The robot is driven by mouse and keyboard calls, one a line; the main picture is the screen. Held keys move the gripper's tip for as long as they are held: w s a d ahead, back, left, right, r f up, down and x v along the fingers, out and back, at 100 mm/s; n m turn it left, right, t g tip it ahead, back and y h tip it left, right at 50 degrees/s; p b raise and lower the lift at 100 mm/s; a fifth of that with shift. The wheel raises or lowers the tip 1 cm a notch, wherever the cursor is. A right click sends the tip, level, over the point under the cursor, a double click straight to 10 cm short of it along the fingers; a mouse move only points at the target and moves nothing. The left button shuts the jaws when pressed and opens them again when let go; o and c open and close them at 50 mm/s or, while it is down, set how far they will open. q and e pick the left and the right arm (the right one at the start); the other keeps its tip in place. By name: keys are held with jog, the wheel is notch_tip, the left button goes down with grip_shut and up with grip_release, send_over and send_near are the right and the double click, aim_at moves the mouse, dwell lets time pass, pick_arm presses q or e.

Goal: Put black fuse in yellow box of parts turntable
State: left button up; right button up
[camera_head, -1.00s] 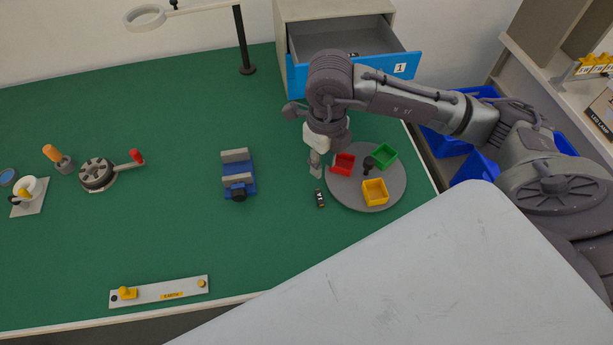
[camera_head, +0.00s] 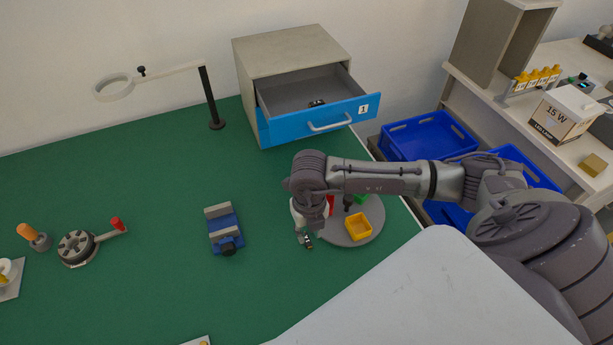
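The parts turntable (camera_head: 372,232) is a grey disc on the green table with a yellow box (camera_head: 358,226) at its front. A red box (camera_head: 331,205) and a green box (camera_head: 362,198) are partly hidden by my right arm. A small black fuse with a pale band (camera_head: 308,241) is at the turntable's left edge. My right gripper (camera_head: 305,237) points down at the fuse, its fingertips at or against it. I cannot tell whether they are closed on it. My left gripper is not in view.
A black knob (camera_head: 348,201) stands at the turntable's middle. Left of it is a blue vise (camera_head: 225,234). Behind is a cabinet with an open blue-fronted drawer (camera_head: 318,121) holding a small dark item. A magnifier lamp (camera_head: 211,100) stands at the back. Blue crates (camera_head: 431,137) sit to the right.

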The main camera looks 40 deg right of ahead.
aim_at(308, 242)
notch_tip(308, 242, down, 4)
jog(key=shift+r+p, duration=0.1)
jog(key=shift+p, duration=0.55)
jog(key=shift+f, duration=0.5)
grip_shut()
jog(key=shift+r, duration=0.2)
jog(key=shift+r, duration=0.25)
jog(key=r+b, duration=0.1)
jog(key=d+r, duration=0.1)
jog(key=r, duration=0.1)
jog(key=shift+s+r+b, duration=0.2)
jog(key=shift+r+b, duration=0.05)
jog(key=shift+b, duration=0.15)
jog(key=s+d+r+b, duration=0.3)
jog(key=s+d+r, duration=0.2)
jog(key=d, duration=0.4)
jog(key=shift+s+r, duration=0.25)
jog(key=shift+r, duration=0.6)
